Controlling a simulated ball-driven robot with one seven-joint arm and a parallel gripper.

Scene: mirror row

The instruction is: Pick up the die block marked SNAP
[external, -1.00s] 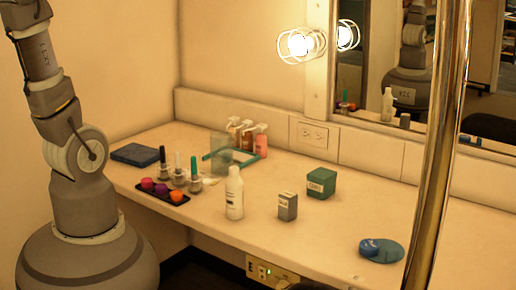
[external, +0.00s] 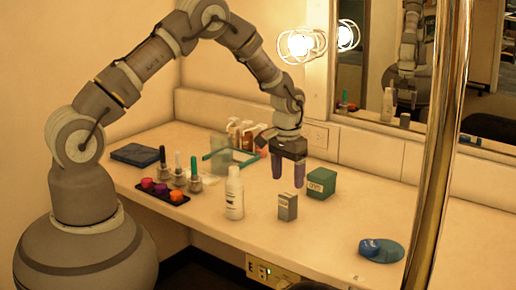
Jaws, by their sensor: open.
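A grey block (external: 287,207) stands upright on the counter, right of a white bottle. A green block (external: 321,184) sits behind it and to the right. Both carry small labels that are too small to read for certain, so I cannot tell which is marked SNAP. My gripper (external: 287,178) points down with its two purple fingers apart and nothing between them. It appears just above and behind the grey block, and left of the green block. The exact height and depth are hard to tell.
The white bottle (external: 234,194) stands close left of the grey block. A black tray (external: 150,191) with coloured pots and several polish bottles lie further left. A blue item (external: 369,247) rests on a teal disc (external: 391,251) at right. The counter (external: 330,225) between is clear.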

